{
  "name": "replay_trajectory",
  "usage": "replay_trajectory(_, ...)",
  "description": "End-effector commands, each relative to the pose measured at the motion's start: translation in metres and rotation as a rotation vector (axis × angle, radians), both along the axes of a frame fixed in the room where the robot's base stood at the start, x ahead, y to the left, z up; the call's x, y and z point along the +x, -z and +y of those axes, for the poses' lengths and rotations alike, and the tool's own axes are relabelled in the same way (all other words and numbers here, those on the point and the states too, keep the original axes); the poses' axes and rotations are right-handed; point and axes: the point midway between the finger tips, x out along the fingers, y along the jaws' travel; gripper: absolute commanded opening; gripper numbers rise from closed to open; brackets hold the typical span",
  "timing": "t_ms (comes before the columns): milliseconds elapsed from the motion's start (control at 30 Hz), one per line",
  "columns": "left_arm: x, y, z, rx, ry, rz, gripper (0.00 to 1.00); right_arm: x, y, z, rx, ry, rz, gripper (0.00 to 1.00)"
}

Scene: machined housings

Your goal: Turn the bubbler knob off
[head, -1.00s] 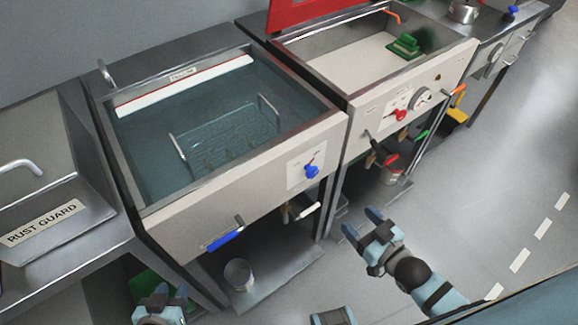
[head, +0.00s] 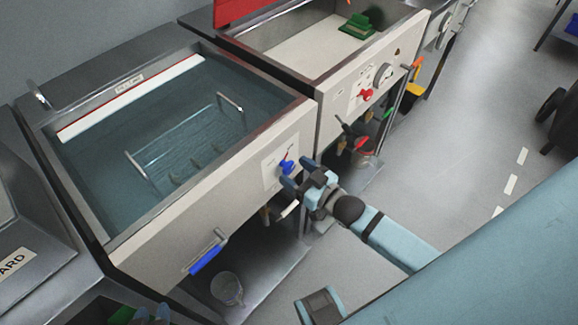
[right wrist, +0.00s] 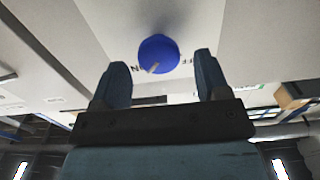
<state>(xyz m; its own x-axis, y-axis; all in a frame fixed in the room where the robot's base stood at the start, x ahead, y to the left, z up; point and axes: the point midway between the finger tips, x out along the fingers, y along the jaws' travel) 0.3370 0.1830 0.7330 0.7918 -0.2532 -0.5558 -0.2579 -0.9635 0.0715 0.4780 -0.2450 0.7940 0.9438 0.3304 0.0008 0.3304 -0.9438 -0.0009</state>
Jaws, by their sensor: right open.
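The blue knob (head: 286,167) is on the front panel of the water-filled tank (head: 150,215). In the right wrist view the knob (right wrist: 158,52) is round with a white pointer line aimed lower left, towards partly hidden lettering ending in "N". Lettering reading "FF" is on its right. My right gripper (head: 299,173) is open in front of the panel; its two fingers stand on either side of the knob in the right wrist view (right wrist: 160,62), apart from it.
A blue-handled valve (head: 206,258) and a white-handled one (head: 288,209) stick out below the panel. A metal bucket (head: 227,288) stands on the lower shelf. The neighbouring tank has a red knob (head: 366,95).

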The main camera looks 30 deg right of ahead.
Motion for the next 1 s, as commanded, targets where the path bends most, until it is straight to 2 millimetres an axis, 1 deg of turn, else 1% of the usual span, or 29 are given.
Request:
replay_trajectory(33, 0.0, 0.0, 0.001, 0.003, 0.002, -0.002, 0.39, 0.008, 0.0, 0.003, 0.0, 0.0, 0.0, 0.69)
replay_trajectory(100, 0.0, 0.0, 0.002, 0.006, 0.004, -0.003, 0.39, 0.016, 0.0, 0.005, 0.0, 0.0, -0.001, 0.69)
replay_trajectory(200, 0.0, 0.0, 0.003, 0.011, 0.006, -0.004, 0.39, 0.022, 0.0, 0.007, 0.0, 0.0, 0.001, 0.69)
replay_trajectory(300, 0.0, 0.0, 0.004, 0.011, 0.007, -0.006, 0.39, 0.025, 0.0, 0.009, -0.001, 0.0, 0.001, 0.69)
replay_trajectory(533, 0.001, 0.0, 0.003, 0.008, 0.005, -0.006, 0.39, 0.026, 0.0, 0.009, -0.001, 0.0, 0.001, 0.69)
replay_trajectory(567, 0.001, 0.0, 0.002, 0.007, 0.004, -0.005, 0.39, 0.026, 0.0, 0.009, -0.001, 0.0, 0.001, 0.66)
replay_trajectory(600, 0.001, 0.0, 0.002, 0.006, 0.003, -0.005, 0.39, 0.025, 0.0, 0.009, -0.001, 0.0, 0.001, 0.57)
replay_trajectory(667, 0.001, 0.0, 0.002, 0.005, 0.002, -0.004, 0.39, 0.025, 0.0, 0.009, -0.001, 0.0, 0.001, 0.43)
replay_trajectory(700, 0.001, 0.0, 0.001, 0.004, 0.002, -0.004, 0.39, 0.025, 0.0, 0.009, 0.0, 0.0, 0.001, 0.34)
replay_trajectory(767, 0.001, 0.0, 0.001, 0.003, 0.001, -0.004, 0.39, 0.025, 0.0, 0.009, 0.0, 0.0, 0.001, 0.21)
replay_trajectory(1000, 0.001, 0.0, 0.0, 0.001, -0.001, 0.0, 0.39, 0.025, 0.0, 0.009, -0.012, 0.0, -0.003, 0.21)
